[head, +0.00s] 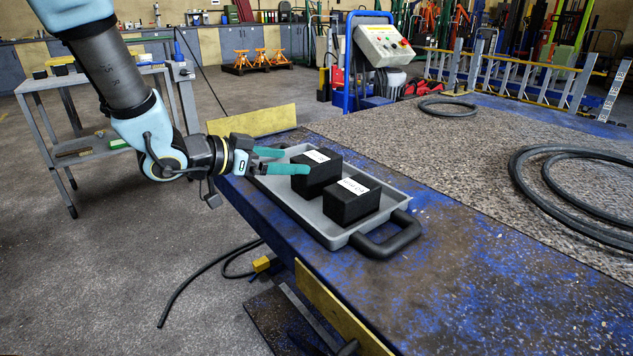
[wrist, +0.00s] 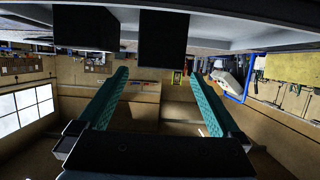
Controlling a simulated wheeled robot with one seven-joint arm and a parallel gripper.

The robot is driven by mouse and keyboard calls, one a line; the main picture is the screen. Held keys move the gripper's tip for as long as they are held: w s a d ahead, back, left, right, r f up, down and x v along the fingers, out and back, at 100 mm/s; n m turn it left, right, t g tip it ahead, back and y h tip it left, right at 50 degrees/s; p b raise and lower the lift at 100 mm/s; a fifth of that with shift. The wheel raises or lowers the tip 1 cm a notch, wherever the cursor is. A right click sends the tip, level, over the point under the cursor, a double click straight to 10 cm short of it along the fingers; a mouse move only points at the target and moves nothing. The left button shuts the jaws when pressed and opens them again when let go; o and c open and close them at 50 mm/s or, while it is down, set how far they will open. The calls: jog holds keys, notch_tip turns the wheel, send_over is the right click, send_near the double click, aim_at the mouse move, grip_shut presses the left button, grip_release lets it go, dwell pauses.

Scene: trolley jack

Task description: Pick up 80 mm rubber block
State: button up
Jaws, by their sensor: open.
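Two black rubber blocks with white labels stand in a grey tray (head: 297,207). The far block (head: 322,178) looks taller; the near block (head: 351,206) looks lower. The label print is too small to read surely. My gripper (head: 296,161) is open and empty, with teal fingers pointing at the far block from the left, near its top. In the upside-down wrist view, the far block (wrist: 163,38) lies in line with the gap between the fingertips (wrist: 158,72), and the near block (wrist: 86,27) is off to the left. Whether the fingertips overlap the far block is unclear.
The tray, with a black handle (head: 388,236), sits at the left edge of a blue platform (head: 440,290). Black hoses (head: 575,190) lie on the platform's right. A control box (head: 384,45) stands behind. A grey trolley (head: 100,75) stands left, beyond open floor.

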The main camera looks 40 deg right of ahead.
aim_at(308, 159)
jog(key=x, duration=0.8)
jog(key=shift+d+r+b, duration=0.15)
jog(key=shift+d+b, duration=0.15)
jog(key=shift+d, duration=0.05)
jog(key=shift+c, duration=0.2)
grip_shut()
jog(key=shift+r, duration=0.1)
